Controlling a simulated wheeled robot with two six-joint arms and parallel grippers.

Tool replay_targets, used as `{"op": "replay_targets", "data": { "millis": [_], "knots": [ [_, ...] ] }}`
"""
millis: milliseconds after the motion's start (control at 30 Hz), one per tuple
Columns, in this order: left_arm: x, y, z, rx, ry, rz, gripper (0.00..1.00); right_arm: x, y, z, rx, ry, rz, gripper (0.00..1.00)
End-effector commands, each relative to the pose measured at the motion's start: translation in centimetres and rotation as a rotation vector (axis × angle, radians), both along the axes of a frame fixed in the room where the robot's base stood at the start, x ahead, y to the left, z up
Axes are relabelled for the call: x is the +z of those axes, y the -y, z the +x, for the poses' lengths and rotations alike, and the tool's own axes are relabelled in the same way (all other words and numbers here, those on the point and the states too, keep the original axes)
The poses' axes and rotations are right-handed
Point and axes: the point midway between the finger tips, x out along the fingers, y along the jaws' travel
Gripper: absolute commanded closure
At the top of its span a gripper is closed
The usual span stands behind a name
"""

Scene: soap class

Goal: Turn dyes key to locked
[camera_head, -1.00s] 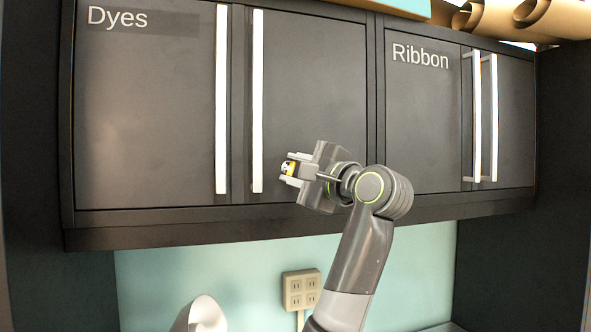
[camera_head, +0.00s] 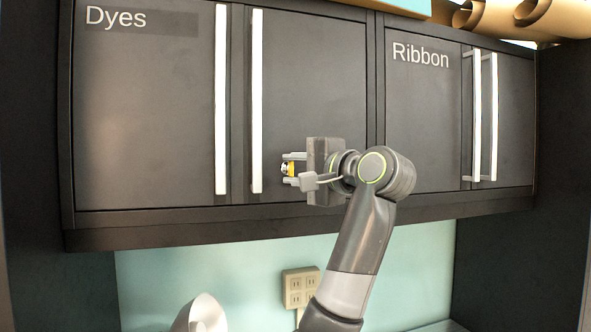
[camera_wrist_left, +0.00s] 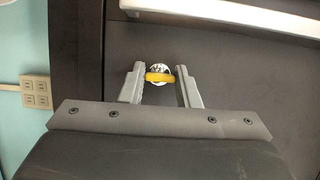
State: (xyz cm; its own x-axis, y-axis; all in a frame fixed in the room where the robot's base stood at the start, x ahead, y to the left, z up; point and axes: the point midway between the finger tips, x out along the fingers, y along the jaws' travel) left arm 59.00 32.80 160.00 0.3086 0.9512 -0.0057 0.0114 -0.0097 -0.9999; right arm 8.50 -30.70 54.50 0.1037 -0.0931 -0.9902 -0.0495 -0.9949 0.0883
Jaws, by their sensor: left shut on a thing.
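The Dyes cabinet (camera_head: 150,120) has dark double doors with long white handles. A yellow key (camera_wrist_left: 158,77) sits in a round silver lock (camera_wrist_left: 158,68) low on its right door; the key also shows in the head view (camera_head: 291,169). My left gripper (camera_head: 291,169) reaches in from the right side of the picture. Its fingers stand one above the other, on either side of the key. In the wrist view my left gripper (camera_wrist_left: 160,78) is shut on the yellow key, whose bow lies straight across from finger to finger. My right gripper is not in view.
The Ribbon cabinet (camera_head: 425,120) is shut, to the right. The right Dyes door handle (camera_head: 257,100) is just left of the fingertips. A wall outlet (camera_head: 299,288) and a pale rounded object (camera_head: 204,314) are below. Brown rolls (camera_head: 500,14) lie on top.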

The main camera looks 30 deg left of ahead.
Motion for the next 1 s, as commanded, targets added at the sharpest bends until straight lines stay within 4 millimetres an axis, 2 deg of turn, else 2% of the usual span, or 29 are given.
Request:
{"op": "replay_targets", "data": {
  "millis": [167, 200, 333, 600, 733, 867, 1000],
  "knots": [
    [0.0, 0.0, 0.0, -0.001, 0.002, -0.002, 1.0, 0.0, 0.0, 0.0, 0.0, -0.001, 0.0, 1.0],
    [0.0, 0.0, 0.0, -0.001, 0.002, -0.002, 0.67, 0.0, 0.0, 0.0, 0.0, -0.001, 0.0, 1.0],
    [0.0, 0.0, 0.0, -0.001, 0.001, -0.001, 0.5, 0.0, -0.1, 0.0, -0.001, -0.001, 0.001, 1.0],
    [0.0, 0.1, 0.0, -0.001, 0.0, 0.0, 0.49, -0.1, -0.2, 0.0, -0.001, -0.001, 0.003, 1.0],
    [-0.2, 0.8, -0.2, -0.003, 0.0, -0.001, 0.49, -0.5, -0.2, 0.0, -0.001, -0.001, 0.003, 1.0],
    [-0.4, 2.8, -0.8, -0.006, 0.002, -0.001, 0.49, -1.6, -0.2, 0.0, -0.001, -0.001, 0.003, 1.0],
    [-0.5, 6.0, -1.9, -0.007, 0.001, 0.0, 0.49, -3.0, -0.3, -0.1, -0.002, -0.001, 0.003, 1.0]
  ]
}}
